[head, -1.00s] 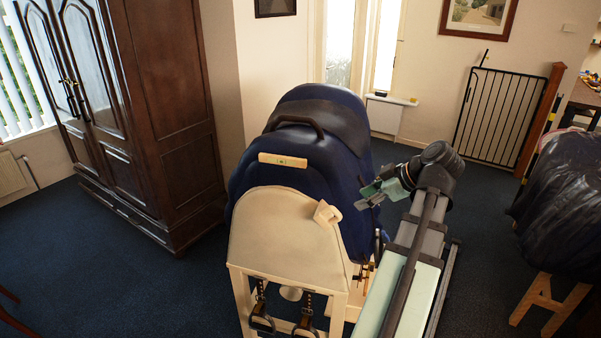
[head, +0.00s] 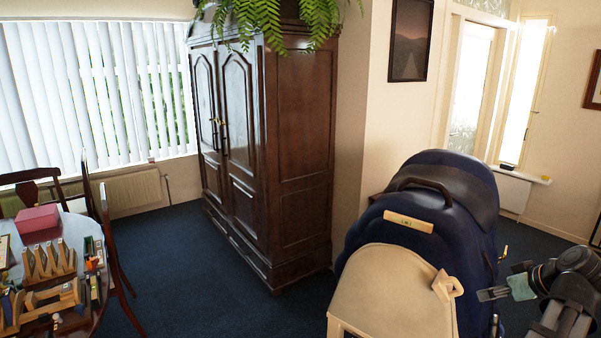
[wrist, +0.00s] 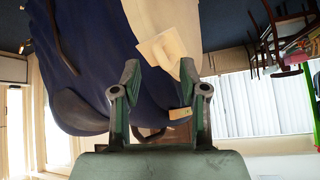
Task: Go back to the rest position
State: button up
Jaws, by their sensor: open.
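My gripper (head: 507,288) is at the lower right in the head view, to the right of the saddle stand and apart from it. In the wrist view my gripper (wrist: 158,85) shows two green fingers spread apart with nothing held between them.
A dark wooden wardrobe (head: 270,150) with a fern (head: 265,18) on top stands at centre left. A round table at the left holds wooden racks (head: 48,262) and a pink box (head: 37,218). Blue carpet (head: 205,285) is clear between table and stand.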

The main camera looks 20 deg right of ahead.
jog(key=w+a+f+m+g+y, duration=0.1)
jog(key=w+a+f+m+g, duration=0.2)
jog(key=f, duration=0.7)
jog(key=w+a+f+m, duration=0.2)
jog(key=w+f, duration=0.2)
jog(key=f, duration=0.6)
jog(key=w+a+f+g+y, duration=0.1)
jog(key=w+a+f+g, duration=0.1)
jog(key=a+f, duration=0.7)
jog(key=w+a+f+g, duration=0.2)
jog(key=a+f, duration=0.5)
jog(key=f, duration=0.4)
jog(key=s+a+f+n+g, duration=0.1)
jog(key=s+a+f+g, duration=0.15)
jog(key=a+f, duration=0.4)
jog(key=s+a+f+n+g, duration=0.1)
jog(key=s+a+f, duration=0.2)
jog(key=a+f, duration=0.35)
jog(key=s+a+f+n+g, duration=0.2)
jog(key=s+a+f, duration=0.1)
jog(key=s+a, duration=0.4)
jog(key=s+a+f+n+g+h, duration=0.1)
jog(key=s+a+f+n+g, duration=0.1)
jog(key=s+a, duration=0.6)
jog(key=shift+s+a+f+n+h, duration=0.15)
jog(key=shift+a+f+n+h, duration=0.15)
jog(key=shift+f+n, duration=0.3)
